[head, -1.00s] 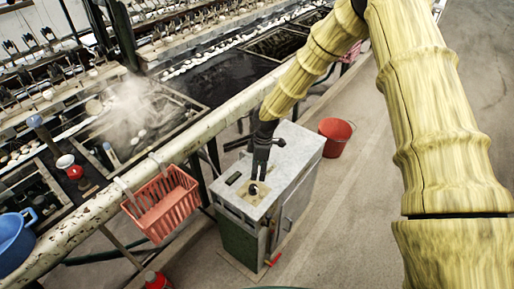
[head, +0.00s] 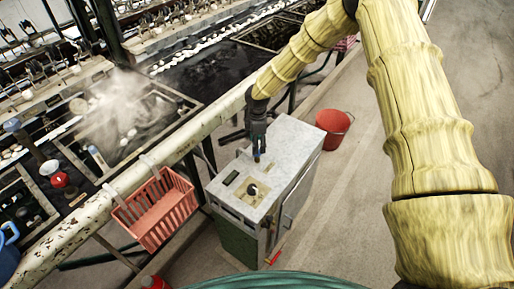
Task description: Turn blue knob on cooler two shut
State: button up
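A box-shaped cabinet with a pale grey top (head: 290,150) and green front stands on the floor in the middle of the head view. A small dark round knob (head: 252,189) sits on a tan square plate on that top. Its colour looks black or grey, not clearly blue. My gripper (head: 257,157) points down over the back part of the top, behind the knob and apart from it. A tiny bluish spot shows at its fingertips, too small to identify. Whether the fingers are open or shut is unclear. No label shows which cooler this is.
A red basket (head: 158,210) hangs from the worn white rail (head: 80,225) left of the cabinet. A red bucket (head: 334,127) stands behind it to the right. Basins with steam lie beyond the rail. The floor at right is clear.

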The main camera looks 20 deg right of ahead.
jog(key=shift+a+f, duration=0.1)
jog(key=shift+f, duration=1.75)
jog(key=c, duration=1)
